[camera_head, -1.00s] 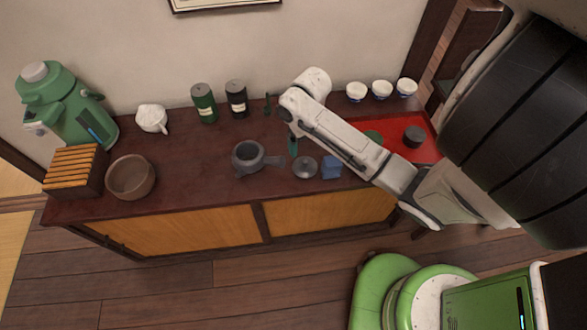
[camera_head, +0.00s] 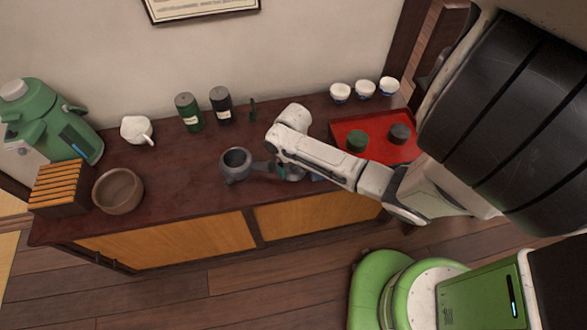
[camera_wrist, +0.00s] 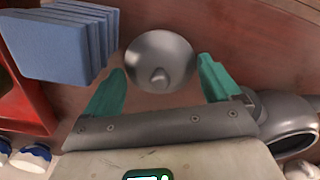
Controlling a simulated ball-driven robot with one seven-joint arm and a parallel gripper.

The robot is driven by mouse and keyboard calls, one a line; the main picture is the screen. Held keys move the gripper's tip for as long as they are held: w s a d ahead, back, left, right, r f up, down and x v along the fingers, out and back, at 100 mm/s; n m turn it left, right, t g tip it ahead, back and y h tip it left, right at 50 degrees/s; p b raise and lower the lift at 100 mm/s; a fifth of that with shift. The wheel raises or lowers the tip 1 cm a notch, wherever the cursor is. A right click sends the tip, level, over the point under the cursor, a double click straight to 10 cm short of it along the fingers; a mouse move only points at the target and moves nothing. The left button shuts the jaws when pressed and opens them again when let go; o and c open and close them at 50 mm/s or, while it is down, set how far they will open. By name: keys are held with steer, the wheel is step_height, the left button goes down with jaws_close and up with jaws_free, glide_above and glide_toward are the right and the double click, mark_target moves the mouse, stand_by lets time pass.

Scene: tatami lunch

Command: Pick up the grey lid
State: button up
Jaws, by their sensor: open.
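The grey lid (camera_wrist: 160,58) is a round, shiny disc with a small knob, lying on the dark red-brown cabinet top (camera_head: 190,190). In the wrist view my gripper (camera_wrist: 160,80) is open, with one teal finger on each side of the lid. The fingertips reach beside the lid's lower half, with gaps on both sides. In the head view my gripper (camera_head: 283,172) is low over the cabinet, and my arm hides most of the lid (camera_head: 294,173). The grey pot (camera_head: 236,165) with a side handle stands just left of the gripper.
A stack of blue squares (camera_wrist: 62,42) stands close to the left finger in the wrist view. A brown bowl (camera_head: 118,191) is far left.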

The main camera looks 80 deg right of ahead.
steer(key=c, duration=1.3)
steer(key=shift+o, duration=0.2)
steer(key=shift+s, duration=0.1)
